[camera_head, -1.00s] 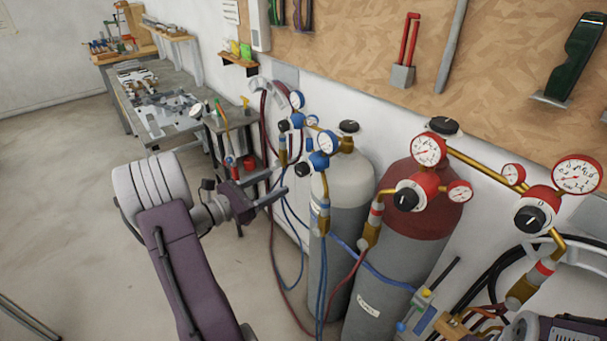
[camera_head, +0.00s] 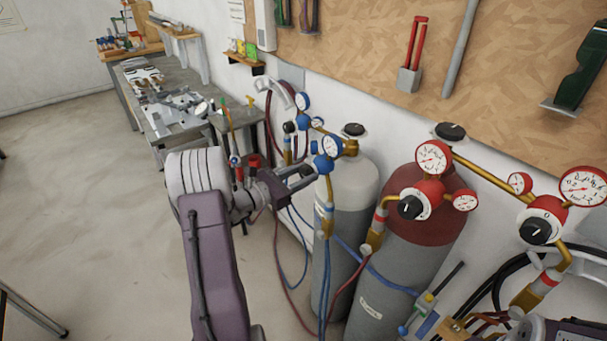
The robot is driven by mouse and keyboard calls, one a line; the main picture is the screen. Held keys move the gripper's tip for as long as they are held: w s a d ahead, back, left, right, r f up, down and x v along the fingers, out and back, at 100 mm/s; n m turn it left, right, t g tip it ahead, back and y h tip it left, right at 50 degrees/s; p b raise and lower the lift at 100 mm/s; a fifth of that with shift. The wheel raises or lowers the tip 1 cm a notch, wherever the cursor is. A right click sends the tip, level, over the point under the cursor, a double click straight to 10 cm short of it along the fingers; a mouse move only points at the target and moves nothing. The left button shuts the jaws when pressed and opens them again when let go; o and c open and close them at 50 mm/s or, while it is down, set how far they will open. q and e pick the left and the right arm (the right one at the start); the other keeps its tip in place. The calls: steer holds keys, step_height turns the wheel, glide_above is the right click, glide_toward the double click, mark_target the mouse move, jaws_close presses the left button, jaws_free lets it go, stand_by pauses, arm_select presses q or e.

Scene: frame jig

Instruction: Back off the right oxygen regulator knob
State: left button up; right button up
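The right oxygen regulator (camera_head: 324,164) is blue, with a white round gauge (camera_head: 332,146) on top, and stands beside the grey cylinder (camera_head: 350,190). My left gripper (camera_head: 307,175) comes in from the left at this regulator's front, where its black knob sits. The two fingers show slightly apart, their tips at the knob's place. The knob is largely hidden, and I cannot tell whether the fingers touch or grip it. The other blue regulator, with a black knob (camera_head: 289,127), is farther back to the left. I cannot make out my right gripper.
A dark red cylinder (camera_head: 420,215) with red regulators stands close on the right. Blue and red hoses hang below the regulators. A small side table (camera_head: 236,117) with tools and a workbench (camera_head: 160,98) stand behind my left arm.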

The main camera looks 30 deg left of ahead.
arm_select(q)
jaws_close()
steer(key=shift+r+n+p, duration=0.2)
steer(key=shift+n+p, duration=0.75)
steer(key=shift+n, duration=0.15)
steer(key=n+p, duration=0.3)
steer(key=n, duration=0.1)
steer(key=shift+n, duration=0.3)
steer(key=n+p, duration=0.5)
steer(key=n, duration=0.1)
steer(key=n+p, duration=0.3)
steer(key=n, duration=0.3)
steer(key=shift+n, duration=0.3)
steer(key=n+p, duration=0.2)
steer(key=n, duration=0.1)
steer(key=shift+f+n, duration=0.1)
steer(key=shift+n, duration=0.2)
steer(key=shift+f+n+p, duration=0.1)
steer(key=shift+n+p, duration=0.3)
steer(key=shift+n, duration=1.1)
